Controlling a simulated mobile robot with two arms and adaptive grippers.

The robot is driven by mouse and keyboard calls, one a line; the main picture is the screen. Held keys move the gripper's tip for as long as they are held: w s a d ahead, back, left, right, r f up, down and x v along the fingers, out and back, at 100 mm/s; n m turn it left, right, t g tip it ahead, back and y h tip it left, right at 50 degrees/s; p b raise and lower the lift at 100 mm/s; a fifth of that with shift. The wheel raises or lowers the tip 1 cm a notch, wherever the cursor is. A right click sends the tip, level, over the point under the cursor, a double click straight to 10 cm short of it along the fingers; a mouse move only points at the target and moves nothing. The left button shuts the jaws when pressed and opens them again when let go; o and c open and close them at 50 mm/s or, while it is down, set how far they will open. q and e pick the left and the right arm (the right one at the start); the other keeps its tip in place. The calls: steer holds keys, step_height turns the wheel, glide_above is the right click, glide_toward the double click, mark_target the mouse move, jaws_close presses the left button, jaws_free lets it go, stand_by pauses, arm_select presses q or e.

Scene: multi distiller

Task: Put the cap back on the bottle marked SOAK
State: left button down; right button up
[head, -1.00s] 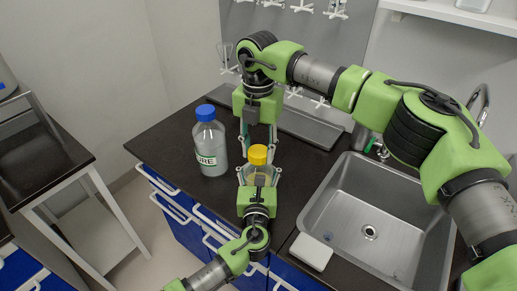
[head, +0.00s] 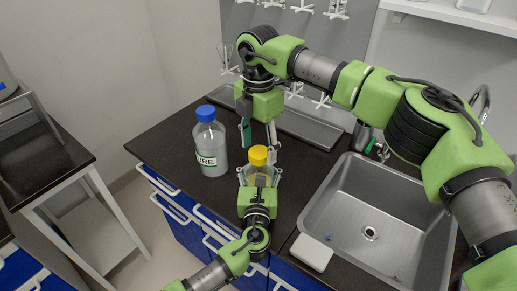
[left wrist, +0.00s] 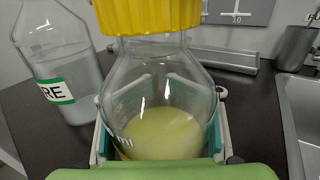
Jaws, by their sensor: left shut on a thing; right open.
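A clear bottle (left wrist: 160,95) with pale yellow liquid stands upright in my left gripper (head: 259,172), which is shut around its body. A yellow cap (head: 258,155) sits on top of its neck; it also shows in the left wrist view (left wrist: 147,16). Whether the cap is screwed tight I cannot tell. No name can be read on this bottle; only "ml" shows on the glass. My right gripper (head: 260,136) points down just above and behind the yellow cap, open and empty, with its fingers apart.
A larger blue-capped bottle (head: 210,145), its label reading "URE" in part, stands left of the held bottle. The steel sink (head: 340,215) is to the right, with a white block (head: 311,252) at its front left corner. A grey tray (head: 310,127) lies behind.

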step_height(320, 180, up, 11)
stand_by(0.3)
arm_select(q)
steer(key=c, duration=0.6)
jaws_free()
steer(key=shift+c, duration=0.2)
arm_select(e)
steer(key=shift+f, duration=0.1)
arm_select(q)
steer(key=s, duration=1.2)
steer(key=shift+a, duration=0.3)
